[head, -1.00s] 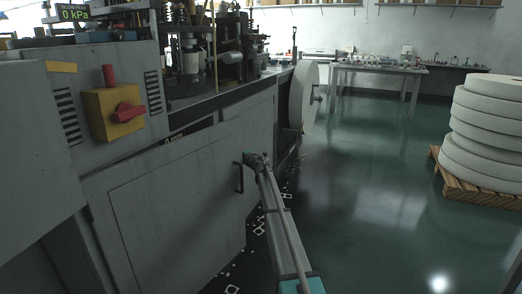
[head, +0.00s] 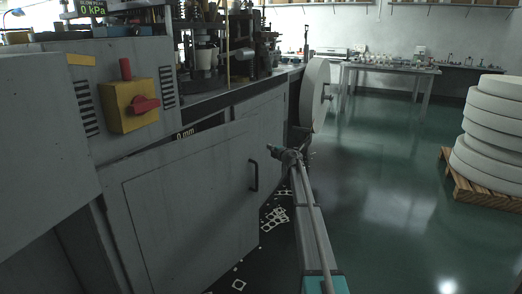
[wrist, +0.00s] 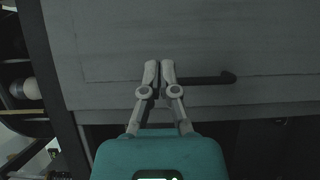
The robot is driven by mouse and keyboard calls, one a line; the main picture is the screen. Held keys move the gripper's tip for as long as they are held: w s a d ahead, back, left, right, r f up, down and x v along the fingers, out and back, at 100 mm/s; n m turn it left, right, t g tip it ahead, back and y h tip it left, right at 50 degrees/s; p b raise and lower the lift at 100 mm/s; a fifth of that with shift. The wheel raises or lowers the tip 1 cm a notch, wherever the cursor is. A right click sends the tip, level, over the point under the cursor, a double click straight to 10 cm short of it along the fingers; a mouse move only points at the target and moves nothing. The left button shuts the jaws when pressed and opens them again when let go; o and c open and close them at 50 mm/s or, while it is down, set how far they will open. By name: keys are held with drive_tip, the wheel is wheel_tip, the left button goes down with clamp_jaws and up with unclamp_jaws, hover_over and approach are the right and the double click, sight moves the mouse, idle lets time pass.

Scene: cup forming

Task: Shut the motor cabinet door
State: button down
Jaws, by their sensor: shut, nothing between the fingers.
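The grey motor cabinet door (head: 185,205) stands ajar on the lower machine front, with a gap along its top. Its dark bar handle (head: 253,176) is upright near the free edge. In the head view my gripper (head: 272,149) is at the door's free edge, a little above and right of the handle; its fingertips are not clear there. In the wrist view my gripper (wrist: 159,68) is shut and empty over the door face (wrist: 220,35), beside one end of the handle (wrist: 205,80). I cannot tell whether the fingertips touch the door.
A yellow switch box with a red knob (head: 130,106) is on the panel above left. A large pale wheel (head: 315,95) stands beyond the door. White scraps (head: 274,217) lie on the floor below. Stacked discs (head: 490,130) sit on a pallet at right; the green floor between is clear.

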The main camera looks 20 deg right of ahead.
drive_tip(key=shift+d, duration=0.1)
idle(0.3)
drive_tip(key=s+a+n+g+y, duration=0.1)
drive_tip(key=s+a+y, duration=0.1)
drive_tip(key=s, duration=1.1)
drive_tip(key=s+a+n+g+y, duration=0.1)
drive_tip(key=s+a+n+y, duration=0.1)
drive_tip(key=s, duration=1.2)
drive_tip(key=shift+s+a+y, duration=0.15)
drive_tip(key=shift+y, duration=0.15)
drive_tip(key=shift+f, duration=0.1)
drive_tip(key=x, duration=1.4)
